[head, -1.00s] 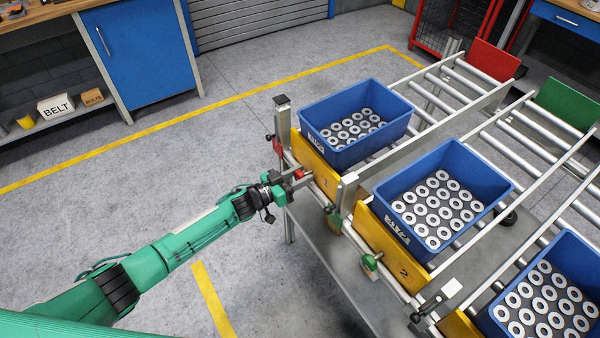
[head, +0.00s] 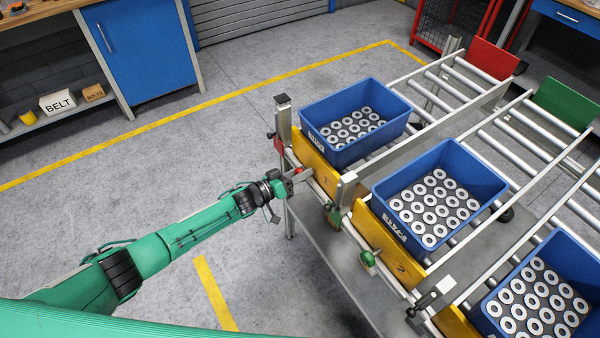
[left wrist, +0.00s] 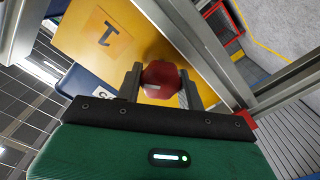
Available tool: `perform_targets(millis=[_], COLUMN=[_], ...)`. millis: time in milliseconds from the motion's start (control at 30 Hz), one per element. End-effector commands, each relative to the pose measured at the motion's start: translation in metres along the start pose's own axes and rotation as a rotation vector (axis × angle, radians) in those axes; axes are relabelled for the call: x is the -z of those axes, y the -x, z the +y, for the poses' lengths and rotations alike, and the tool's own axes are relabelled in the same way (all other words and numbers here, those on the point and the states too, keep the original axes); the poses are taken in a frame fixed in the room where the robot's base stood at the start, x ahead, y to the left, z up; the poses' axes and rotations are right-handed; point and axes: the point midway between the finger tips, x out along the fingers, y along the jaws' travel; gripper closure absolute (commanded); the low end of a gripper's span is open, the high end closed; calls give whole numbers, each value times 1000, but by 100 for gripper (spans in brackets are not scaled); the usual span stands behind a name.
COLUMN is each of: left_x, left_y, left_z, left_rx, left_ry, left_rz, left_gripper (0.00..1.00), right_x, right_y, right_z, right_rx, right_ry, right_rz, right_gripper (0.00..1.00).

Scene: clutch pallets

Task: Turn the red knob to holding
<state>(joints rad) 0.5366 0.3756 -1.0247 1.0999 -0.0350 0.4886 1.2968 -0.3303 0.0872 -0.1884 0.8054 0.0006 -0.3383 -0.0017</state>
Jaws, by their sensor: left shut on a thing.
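The red knob (left wrist: 160,80) sits at the front of lane 1, by the yellow plate (left wrist: 95,35) marked 1. My left gripper (left wrist: 160,88) has one finger on each side of the knob and is shut on it. In the head view the left gripper (head: 296,176) reaches the rack's front from the left, and the knob (head: 299,171) is mostly hidden by it. Which setting the knob points to cannot be read. My right gripper is not in view.
A blue bin (head: 318,118) of ring-shaped parts stands on lane 1, with more bins (head: 390,215) on the lanes to the right. A green knob (head: 368,258) is at lane 2. A metal post (head: 284,120) stands beside the gripper. The floor to the left is clear.

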Motion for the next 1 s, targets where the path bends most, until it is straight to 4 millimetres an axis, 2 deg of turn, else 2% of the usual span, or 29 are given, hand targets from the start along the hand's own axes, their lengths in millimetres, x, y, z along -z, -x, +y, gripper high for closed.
perform_targets(millis=[200,233,333,600,733,867,1000], left_x=[0,0,0,0,-1,-1,-1], left_y=[0,0,0,1,8,26,55], left_z=[-1,-1,0,0,-1,-1,-2], left_rx=[1,1,1,1,2,2,2], left_ry=[-1,-1,-2,-2,-2,-3,-2], left_rz=[0,0,0,0,-1,-1,-1], left_gripper=[100,58,40,40,40,40,40], right_x=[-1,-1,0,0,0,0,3], right_y=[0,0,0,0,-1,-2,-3], right_z=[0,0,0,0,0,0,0], right_rx=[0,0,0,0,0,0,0], right_ry=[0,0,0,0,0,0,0], right_rz=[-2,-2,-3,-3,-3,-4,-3], right_gripper=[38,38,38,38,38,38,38])
